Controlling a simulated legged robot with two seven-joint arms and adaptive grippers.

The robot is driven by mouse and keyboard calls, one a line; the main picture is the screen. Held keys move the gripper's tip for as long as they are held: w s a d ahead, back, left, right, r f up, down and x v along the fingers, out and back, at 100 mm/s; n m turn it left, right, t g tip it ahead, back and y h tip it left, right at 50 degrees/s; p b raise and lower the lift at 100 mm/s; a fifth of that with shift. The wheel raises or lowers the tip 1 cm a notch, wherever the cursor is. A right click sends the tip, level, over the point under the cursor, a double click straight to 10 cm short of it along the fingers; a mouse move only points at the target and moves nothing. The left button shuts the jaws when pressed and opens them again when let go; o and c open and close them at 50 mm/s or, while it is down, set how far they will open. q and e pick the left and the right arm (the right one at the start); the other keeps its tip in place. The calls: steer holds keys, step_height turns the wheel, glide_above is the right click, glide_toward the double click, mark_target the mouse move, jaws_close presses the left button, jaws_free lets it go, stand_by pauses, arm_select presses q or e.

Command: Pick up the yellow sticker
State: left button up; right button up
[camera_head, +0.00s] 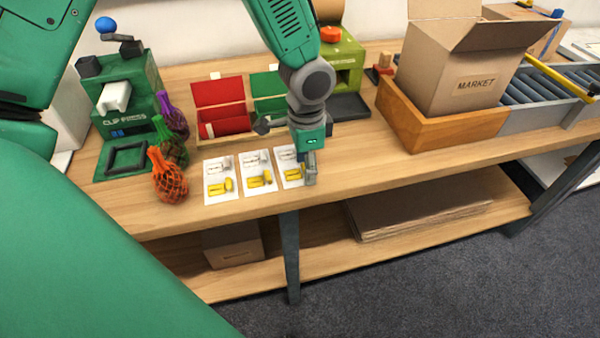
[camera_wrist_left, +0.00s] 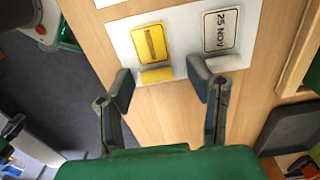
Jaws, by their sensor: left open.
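Three white cards lie in a row on the wooden bench: the left (camera_head: 211,197), the middle (camera_head: 248,191) and the right (camera_head: 284,183). Each carries yellow pieces, such as the yellow sticker (camera_head: 293,174) on the right card. My left gripper (camera_head: 310,172) is at the right card and partly covers it. In the left wrist view the open, empty gripper (camera_wrist_left: 162,82) has its fingers either side of a small yellow tab (camera_wrist_left: 156,75) at the card's edge. Above it is a yellow sticker (camera_wrist_left: 151,43), beside a white "25 NOV" label (camera_wrist_left: 219,30). Contact cannot be told. My right gripper is not seen.
Orange (camera_head: 168,184), green and purple net bags stand left of the cards, by a green clip machine (camera_head: 125,110). Red (camera_head: 222,108) and green bins are behind. A "MARKET" box (camera_head: 455,75) sits in a wooden tray (camera_head: 440,130) at right. The bench front between is clear.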

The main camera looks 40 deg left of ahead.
arm_select(q)
steer(key=shift+s+a, duration=0.1)
steer(key=shift+a, duration=0.15)
steer(key=c, duration=0.5)
steer(key=shift+d, duration=0.2)
steer(key=shift+c, duration=1)
steer(key=shift+d+r, duration=0.1)
steer(key=shift+d, duration=0.3)
steer(key=shift+c, duration=0.3)
